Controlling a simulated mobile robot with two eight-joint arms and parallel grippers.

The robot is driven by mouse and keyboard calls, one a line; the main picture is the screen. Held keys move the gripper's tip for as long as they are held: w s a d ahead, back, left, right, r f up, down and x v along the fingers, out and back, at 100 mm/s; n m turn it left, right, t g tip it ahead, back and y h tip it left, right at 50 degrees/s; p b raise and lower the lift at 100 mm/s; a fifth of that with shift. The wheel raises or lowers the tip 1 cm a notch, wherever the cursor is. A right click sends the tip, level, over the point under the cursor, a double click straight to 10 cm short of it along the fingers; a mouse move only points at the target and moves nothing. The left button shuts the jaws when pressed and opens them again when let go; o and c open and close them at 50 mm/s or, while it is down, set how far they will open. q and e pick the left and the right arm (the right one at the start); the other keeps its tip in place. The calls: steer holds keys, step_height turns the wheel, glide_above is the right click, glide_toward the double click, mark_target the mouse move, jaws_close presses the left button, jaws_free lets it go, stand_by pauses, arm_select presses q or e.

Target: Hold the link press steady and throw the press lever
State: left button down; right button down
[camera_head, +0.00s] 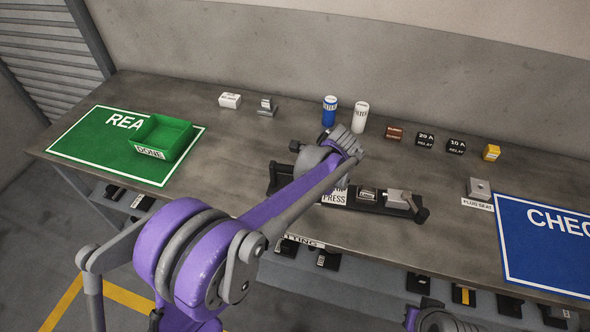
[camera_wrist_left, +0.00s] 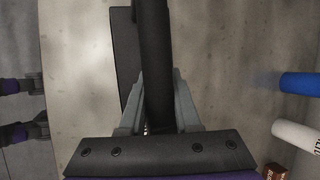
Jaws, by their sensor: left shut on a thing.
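The link press (camera_head: 370,207) stands near the middle of the bench, a long black base with a "PRESS" label and a grey metal block at its right end. My left arm reaches over its left part and hides much of it. In the left wrist view my left gripper (camera_wrist_left: 158,90) is shut with its grey fingers on either side of a black bar (camera_wrist_left: 155,50), which looks like the press's handle or lever. A flat black plate lies beside the bar. The fingertips are hidden in the head view. Part of my right arm (camera_head: 440,320) shows at the bottom edge; its fingers cannot be made out.
A green bin (camera_head: 178,128) stands on the green mat (camera_head: 88,145) at left. A blue can (camera_head: 329,111), a white can (camera_head: 361,116) and several small relay boxes (camera_head: 425,140) line the back. A blue mat (camera_head: 540,245) and plug seat (camera_head: 479,188) are at right.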

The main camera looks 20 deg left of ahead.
arm_select(q)
steer(key=shift+d, duration=0.2)
steer(key=shift+w+d+n, duration=0.1)
steer(key=shift+d+n, duration=0.3)
stand_by(1.3)
